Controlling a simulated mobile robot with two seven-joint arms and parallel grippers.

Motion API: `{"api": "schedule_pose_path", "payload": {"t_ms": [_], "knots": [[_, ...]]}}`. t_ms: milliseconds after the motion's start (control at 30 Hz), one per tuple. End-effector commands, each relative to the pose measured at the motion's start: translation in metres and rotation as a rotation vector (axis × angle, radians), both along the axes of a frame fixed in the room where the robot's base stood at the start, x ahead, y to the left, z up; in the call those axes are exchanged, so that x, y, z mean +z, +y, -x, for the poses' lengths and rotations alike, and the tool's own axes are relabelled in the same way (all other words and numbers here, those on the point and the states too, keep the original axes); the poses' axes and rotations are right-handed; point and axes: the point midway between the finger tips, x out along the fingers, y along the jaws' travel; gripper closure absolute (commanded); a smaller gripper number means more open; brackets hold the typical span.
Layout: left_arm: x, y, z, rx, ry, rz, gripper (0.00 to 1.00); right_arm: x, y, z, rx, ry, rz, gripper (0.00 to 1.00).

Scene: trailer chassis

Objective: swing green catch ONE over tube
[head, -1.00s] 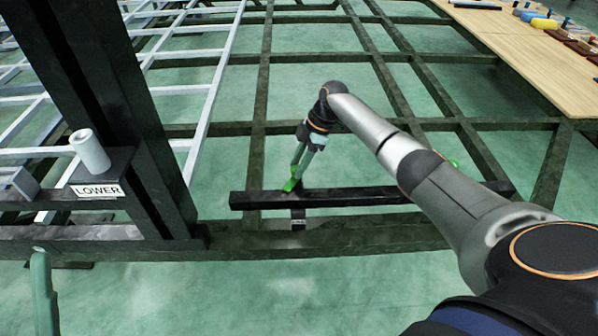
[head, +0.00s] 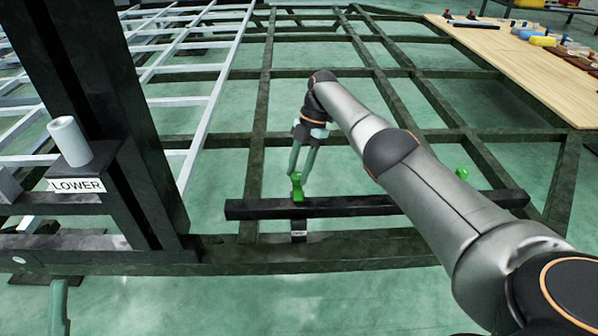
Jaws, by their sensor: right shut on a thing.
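A black tube (head: 360,206) lies level along the near side of the chassis frame. One green catch (head: 297,188) is at the tube's left part, and it stands up at the tube's upper edge. My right gripper (head: 298,176) comes down from above and is shut on this catch. A second green catch (head: 462,173) shows further right, behind my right arm, which hides part of the tube. I cannot read any number on the catches. My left gripper (head: 58,290) shows only in part at the lower left edge, and its fingertips cannot be made out.
A dark upright post (head: 110,100) stands at the left, with a bracket marked LOWER (head: 76,185) and a white cylinder (head: 69,141) on it. A wooden bench (head: 520,75) with small items is at the upper right. Green floor shows between the frame bars.

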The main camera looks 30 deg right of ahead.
Motion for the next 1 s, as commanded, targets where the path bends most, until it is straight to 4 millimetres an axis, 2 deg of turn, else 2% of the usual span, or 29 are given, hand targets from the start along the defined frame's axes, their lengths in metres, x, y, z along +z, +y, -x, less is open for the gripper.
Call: {"api": "schedule_pose_path", "payload": {"t_ms": [433,467,500,700,1000], "knots": [[-0.0018,0.0001,-0.0001,0.001,0.003,-0.003,0.2,-0.0018,0.0002,0.0015,0.011,0.006,0.001,1.0],[-0.0019,0.0,-0.0001,0.0,0.003,-0.004,0.2,-0.0018,0.0002,0.0015,0.011,0.006,0.001,0.56],[-0.002,0.0001,-0.0001,0.0,0.003,-0.005,0.2,-0.0018,0.0002,0.0015,0.011,0.006,0.001,0.52],[-0.0024,0.0001,0.0,0.0,0.003,-0.008,0.2,-0.0011,0.0002,0.0009,0.01,0.003,0.001,0.29],[-0.0029,0.0002,-0.0002,-0.001,0.008,-0.013,0.2,0.0006,0.0005,0.0002,0.008,0.001,0.0,0.28]]}}
